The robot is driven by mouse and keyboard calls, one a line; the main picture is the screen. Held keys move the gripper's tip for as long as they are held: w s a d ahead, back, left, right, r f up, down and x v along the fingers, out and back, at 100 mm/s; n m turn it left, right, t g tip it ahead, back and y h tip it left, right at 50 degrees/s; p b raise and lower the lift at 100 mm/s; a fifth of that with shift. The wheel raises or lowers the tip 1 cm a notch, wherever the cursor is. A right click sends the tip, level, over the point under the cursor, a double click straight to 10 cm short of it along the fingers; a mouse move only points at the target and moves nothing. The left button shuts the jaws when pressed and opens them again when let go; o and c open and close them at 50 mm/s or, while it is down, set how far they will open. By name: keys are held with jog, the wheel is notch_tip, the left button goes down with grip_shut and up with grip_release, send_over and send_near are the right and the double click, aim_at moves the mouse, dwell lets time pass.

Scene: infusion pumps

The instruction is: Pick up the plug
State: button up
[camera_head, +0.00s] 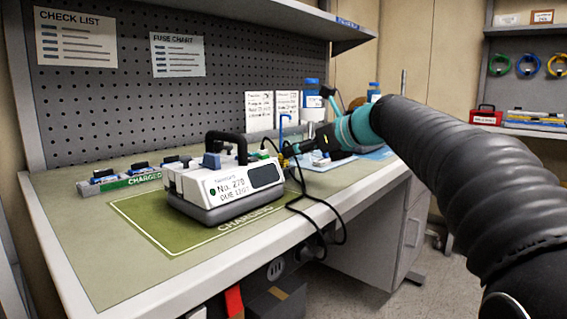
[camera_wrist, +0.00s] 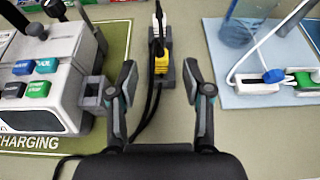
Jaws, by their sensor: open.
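A yellow plug (camera_wrist: 161,65) sits in a dark, narrow socket strip (camera_wrist: 169,35) near the top middle of the wrist view. A white plug (camera_wrist: 157,20) is farther along the same strip. My gripper (camera_wrist: 159,80) is open, with one finger on each side of the cables just short of the yellow plug; contact is not visible. In the head view my gripper (camera_head: 296,149) is right of the infusion pump (camera_head: 222,183), and the plugs are hardly visible there.
Black cables (camera_head: 325,205) hang over the bench's front edge. Bare bench lies between strip and tray.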

aim_at(283, 161)
jog(key=shift+x, duration=2.75)
grip_shut()
